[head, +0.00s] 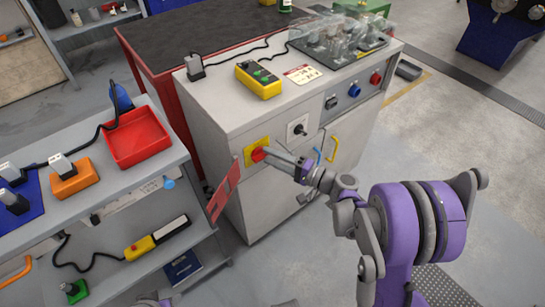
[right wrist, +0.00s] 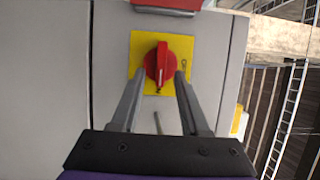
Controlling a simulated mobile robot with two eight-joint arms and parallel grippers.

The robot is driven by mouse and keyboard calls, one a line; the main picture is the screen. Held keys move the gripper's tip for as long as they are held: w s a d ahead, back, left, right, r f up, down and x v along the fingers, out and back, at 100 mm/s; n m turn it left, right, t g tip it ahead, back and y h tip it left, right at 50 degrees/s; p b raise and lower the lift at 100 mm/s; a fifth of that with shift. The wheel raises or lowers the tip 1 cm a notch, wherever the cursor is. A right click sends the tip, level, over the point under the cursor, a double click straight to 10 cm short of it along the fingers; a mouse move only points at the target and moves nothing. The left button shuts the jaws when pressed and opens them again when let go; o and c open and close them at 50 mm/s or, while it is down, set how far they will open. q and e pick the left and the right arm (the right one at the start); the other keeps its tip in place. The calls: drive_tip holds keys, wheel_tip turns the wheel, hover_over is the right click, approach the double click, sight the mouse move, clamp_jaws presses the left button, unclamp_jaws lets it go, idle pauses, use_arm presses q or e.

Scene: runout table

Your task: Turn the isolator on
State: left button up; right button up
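The knob (right wrist: 160,63) is close in the right wrist view. Its raised grip bar runs up and down in that picture. My right gripper (head: 268,153) reaches it from the right in the head view. In the right wrist view its two fingers (right wrist: 160,76) stand apart, one on each side of the knob, with the narrower bar between them. Whether a fingertip touches the knob's rim I cannot tell. My left gripper is not seen.
A black rotary switch (head: 299,129) sits right of the isolator, with blue and yellow handles (head: 333,148) below. A yellow pendant (head: 259,80) lies on the cabinet top. A shelf unit with a red tray (head: 137,137) and a red panel (head: 223,191) stand close at left.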

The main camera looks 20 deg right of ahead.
drive_tip(key=shift+d, duration=0.1)
drive_tip(key=v, duration=1)
drive_tip(key=shift+s+d+p, duration=0.2)
drive_tip(key=shift+s+p, duration=0.1)
drive_tip(key=shift+p, duration=0.05)
